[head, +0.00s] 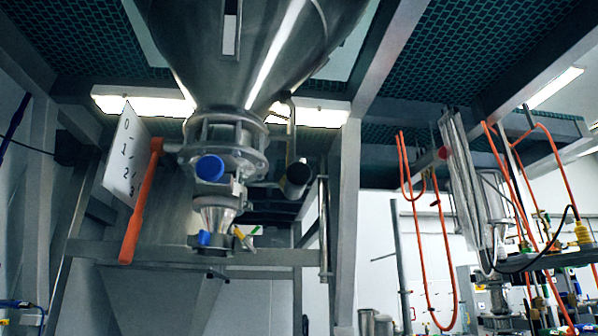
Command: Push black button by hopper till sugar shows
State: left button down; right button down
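The large steel hopper (250,50) hangs at the upper middle of the head view and narrows down to a flanged neck (222,133). A black round-ended part (298,174) sits just right of the neck, by a vertical pipe. It is the most button-like black thing here, but I cannot tell for sure that it is the button. A blue round cap (210,168) is on the front of the neck. A smaller steel cone (216,214) hangs below it. No sugar can be made out. Neither of my grippers is in view.
An orange lever (140,205) hangs left of the neck, beside a white panel (124,155) marked 0 to 3. A grey post (346,210) stands to the right. Orange hoses (447,270) hang further right. A horizontal beam (270,257) crosses below the cone.

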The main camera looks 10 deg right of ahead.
aim_at(298, 173)
jog(key=z, duration=0.55)
jog(key=k, duration=1.3)
jog(key=u, duration=0.6)
jog(key=i, duration=1.15)
jog(key=u, duration=0.4)
